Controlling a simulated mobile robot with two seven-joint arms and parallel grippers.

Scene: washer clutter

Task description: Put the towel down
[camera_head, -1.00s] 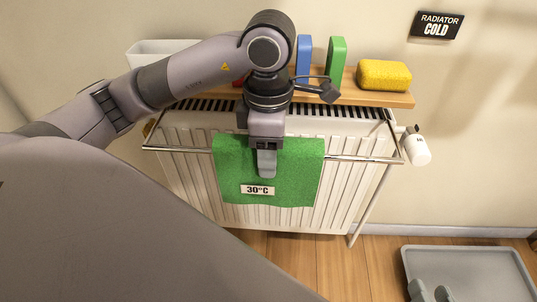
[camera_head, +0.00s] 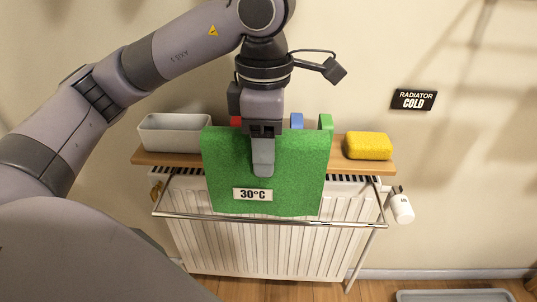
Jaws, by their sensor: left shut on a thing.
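The green towel (camera_head: 298,172) with a "30°C" label hangs from my left gripper (camera_head: 262,170), in front of the shelf and radiator. The gripper is shut on the towel's upper middle part. The towel's lower edge is near the height of the metal rail (camera_head: 190,215) on the radiator (camera_head: 250,255); I cannot tell whether they touch. My right gripper is not in view.
A wooden shelf (camera_head: 382,167) above the radiator holds a white bin (camera_head: 172,135), a yellow sponge (camera_head: 368,146), and blue (camera_head: 296,121) and green (camera_head: 326,122) items partly hidden by the towel. A white valve (camera_head: 401,208) juts out at right. A grey tray (camera_head: 455,296) lies on the floor.

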